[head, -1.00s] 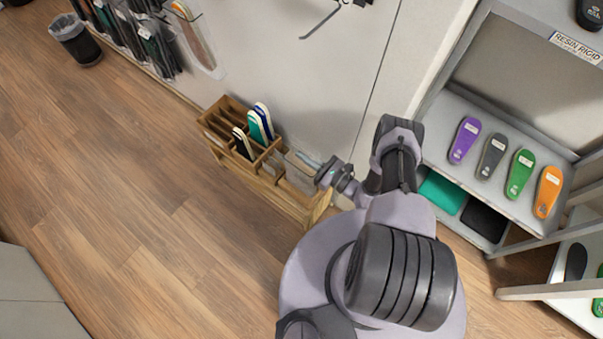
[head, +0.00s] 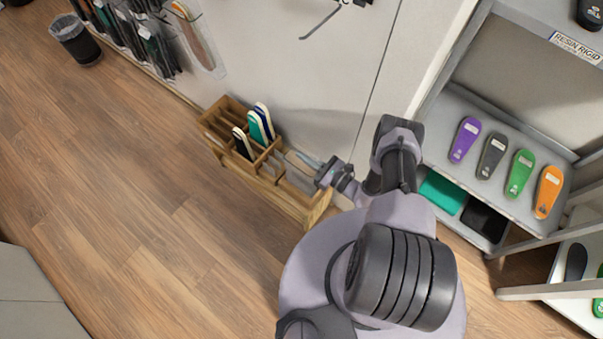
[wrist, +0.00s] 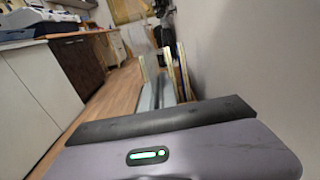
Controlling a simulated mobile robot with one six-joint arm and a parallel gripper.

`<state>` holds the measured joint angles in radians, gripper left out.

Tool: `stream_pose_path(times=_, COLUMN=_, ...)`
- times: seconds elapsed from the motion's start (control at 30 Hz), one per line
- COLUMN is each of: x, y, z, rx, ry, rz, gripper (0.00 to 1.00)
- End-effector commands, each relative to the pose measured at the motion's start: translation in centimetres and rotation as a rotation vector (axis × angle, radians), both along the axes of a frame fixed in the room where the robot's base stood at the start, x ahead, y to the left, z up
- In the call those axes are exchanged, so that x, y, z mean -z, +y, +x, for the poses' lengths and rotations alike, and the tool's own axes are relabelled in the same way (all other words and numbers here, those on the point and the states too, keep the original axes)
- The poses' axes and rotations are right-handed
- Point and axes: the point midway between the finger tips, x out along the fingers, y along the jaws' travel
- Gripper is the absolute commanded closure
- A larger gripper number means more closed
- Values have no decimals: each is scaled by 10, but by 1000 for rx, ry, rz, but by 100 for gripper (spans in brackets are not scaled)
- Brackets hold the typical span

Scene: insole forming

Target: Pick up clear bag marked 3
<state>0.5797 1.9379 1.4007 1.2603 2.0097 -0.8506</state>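A clear bag (head: 197,40) with a tan insole in it hangs on the wall at the upper left of the head view. Its marking is too small to read, so I cannot tell if it is the bag marked 3. My gripper (head: 307,161) is low near the wall, over the right part of a wooden rack, well to the right of and apart from the bag. I see no bag in it. In the wrist view two grey finger-like parts (wrist: 158,94) point ahead, but their gap is unclear.
The wooden rack (head: 212,124) stands against the wall and holds several upright insoles (head: 260,122). Dark packaged goods (head: 140,35) hang beside the clear bag, near a bin (head: 76,40). A shelf (head: 465,115) with coloured insoles stands right. The wooden floor (head: 130,190) at left is clear.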

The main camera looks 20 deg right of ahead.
Motion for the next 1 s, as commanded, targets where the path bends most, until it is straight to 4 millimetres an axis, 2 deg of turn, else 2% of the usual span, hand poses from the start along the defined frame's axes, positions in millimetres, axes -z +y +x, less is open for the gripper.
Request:
stream_pose_path(times=0.53, x=-3, y=0, z=0, rx=0, ry=0, rz=0, gripper=100)
stream_pose_path(times=0.63, x=-24, y=0, z=0, rx=0, ry=0, rz=0, gripper=100)
stream_pose_path(times=0.8, x=-73, y=0, z=1, rx=0, ry=0, rz=0, gripper=100)
stream_pose_path(times=0.9, x=-91, y=0, z=1, rx=0, ry=-2, rz=-1, gripper=100)
stream_pose_path(times=1.0, x=-100, y=0, z=0, rx=-1, ry=-1, rz=0, gripper=100)
